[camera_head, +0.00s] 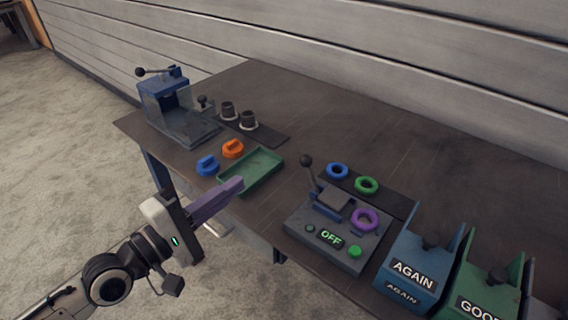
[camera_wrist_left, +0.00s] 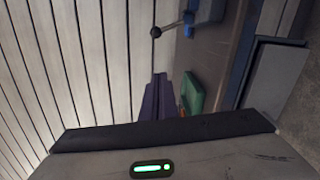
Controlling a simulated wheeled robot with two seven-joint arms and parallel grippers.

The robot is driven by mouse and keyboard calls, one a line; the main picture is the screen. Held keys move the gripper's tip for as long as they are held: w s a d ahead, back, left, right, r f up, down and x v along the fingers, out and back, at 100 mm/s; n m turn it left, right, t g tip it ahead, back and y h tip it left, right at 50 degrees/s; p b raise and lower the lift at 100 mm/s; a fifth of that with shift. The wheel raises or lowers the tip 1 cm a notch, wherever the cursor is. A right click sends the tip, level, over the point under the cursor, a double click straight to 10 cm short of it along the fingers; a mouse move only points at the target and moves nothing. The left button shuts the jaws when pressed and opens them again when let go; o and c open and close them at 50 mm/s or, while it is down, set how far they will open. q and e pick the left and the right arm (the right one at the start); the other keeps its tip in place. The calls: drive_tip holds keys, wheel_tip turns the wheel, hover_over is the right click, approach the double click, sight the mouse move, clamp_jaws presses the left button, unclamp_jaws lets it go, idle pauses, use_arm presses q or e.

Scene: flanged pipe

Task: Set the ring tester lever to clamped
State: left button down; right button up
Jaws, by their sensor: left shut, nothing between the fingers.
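The ring tester (camera_head: 335,236) is a dark grey box at the table's front edge, with a lit OFF display (camera_head: 330,237) and a green button (camera_head: 355,251). Its lever (camera_head: 309,172) has a black ball knob and stands raised at the box's back left, leaning slightly. A purple ring (camera_head: 365,219) sits on the tester's right part. My left gripper (camera_head: 240,183) has purple fingers, shut and empty. It is left of the tester, by the front of the green tray, apart from the lever. The shut fingers also show in the left wrist view (camera_wrist_left: 158,85). My right gripper is not seen.
A green tray (camera_head: 279,160) lies near the fingers, with blue (camera_head: 207,166) and orange (camera_head: 233,149) pieces beside it. A blue press (camera_head: 165,92) stands at left. Blue (camera_head: 337,171) and green (camera_head: 366,186) rings lie behind the tester; the AGAIN bin (camera_head: 412,271) stands right.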

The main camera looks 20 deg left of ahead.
sight(309, 171)
use_arm(q)
drive_tip(key=p+x, duration=0.1)
drive_tip(key=x, duration=0.8)
drive_tip(key=shift+w, duration=0.15)
drive_tip(key=d, duration=0.1)
drive_tip(key=d+p, duration=0.1)
drive_tip(key=d, duration=0.1)
drive_tip(key=shift+d+r, duration=0.1)
drive_tip(key=shift+r, duration=0.2)
drive_tip(key=shift+d+p, duration=0.3)
drive_tip(key=shift+d, duration=0.25)
drive_tip(key=shift+d, duration=0.1)
